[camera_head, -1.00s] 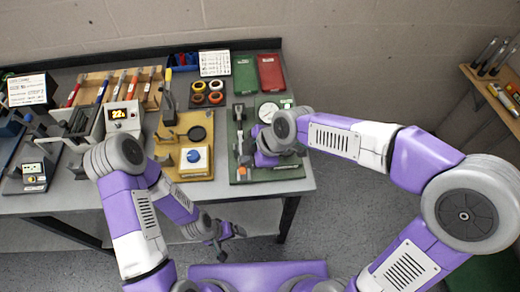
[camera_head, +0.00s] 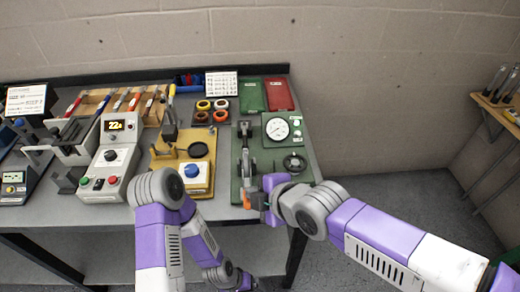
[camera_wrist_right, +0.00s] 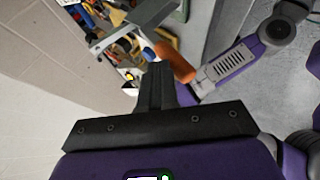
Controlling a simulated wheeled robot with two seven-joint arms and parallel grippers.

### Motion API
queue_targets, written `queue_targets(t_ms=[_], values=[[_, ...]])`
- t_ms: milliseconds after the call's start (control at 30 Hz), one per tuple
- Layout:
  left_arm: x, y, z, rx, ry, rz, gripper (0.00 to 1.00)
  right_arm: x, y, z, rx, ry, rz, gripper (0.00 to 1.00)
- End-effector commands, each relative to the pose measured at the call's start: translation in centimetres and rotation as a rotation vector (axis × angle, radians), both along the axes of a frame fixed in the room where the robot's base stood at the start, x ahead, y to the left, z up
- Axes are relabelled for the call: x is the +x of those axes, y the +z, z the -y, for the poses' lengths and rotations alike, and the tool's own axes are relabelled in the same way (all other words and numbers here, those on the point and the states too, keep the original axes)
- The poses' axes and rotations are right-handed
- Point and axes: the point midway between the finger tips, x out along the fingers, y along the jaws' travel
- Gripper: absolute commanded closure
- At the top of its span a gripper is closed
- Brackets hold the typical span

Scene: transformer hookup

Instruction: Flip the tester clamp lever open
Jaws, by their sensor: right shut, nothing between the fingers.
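The tester is a green board (camera_head: 262,165) with a white dial gauge (camera_head: 282,128) at the right end of the bench. Its grey metal clamp (camera_head: 245,150) stands on the left side of the board. The clamp lever has an orange grip (camera_head: 248,201) near the board's front edge; it also shows in the wrist view (camera_wrist_right: 175,62). My right gripper (camera_head: 262,201) is shut and empty, just right of the orange grip. In the wrist view its closed fingers (camera_wrist_right: 156,78) are close beside the grip; contact is unclear. My left gripper (camera_head: 243,281) hangs low before the bench, its jaws unclear.
A yellow fixture (camera_head: 185,160) with a blue knob and a grey meter box (camera_head: 112,158) with a lit display stand left of the tester. Colored rings (camera_head: 212,110) and green and red folders (camera_head: 265,95) lie behind. Open floor lies right of the bench.

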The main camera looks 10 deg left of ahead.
Motion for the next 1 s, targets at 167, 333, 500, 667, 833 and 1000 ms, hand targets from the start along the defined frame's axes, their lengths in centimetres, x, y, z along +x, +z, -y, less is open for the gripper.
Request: queue_targets(t_ms=[167,333,500,667,833,1000], values=[[0.0,-0.6,0.0,0.000,0.000,0.000,0.00,-0.2,-0.4,-0.2,-0.001,0.008,-0.001,1.00],[0.0,-0.6,0.0,0.000,0.000,0.000,0.00,-0.3,-0.5,-0.2,-0.004,0.010,-0.004,1.00],[0.0,-0.6,0.0,0.000,0.000,0.000,0.00,-0.3,-0.6,-0.2,-0.006,0.010,-0.007,1.00],[0.0,-0.6,0.0,0.000,0.000,0.000,0.00,-0.3,-0.6,-0.2,-0.008,0.011,-0.009,1.00],[0.0,0.2,0.0,0.000,0.000,0.000,0.00,-0.2,0.1,-0.1,-0.008,0.009,-0.010,1.00],[0.0,2.3,0.0,0.000,0.000,0.000,0.00,0.3,2.4,0.1,-0.002,0.006,-0.005,1.00]])
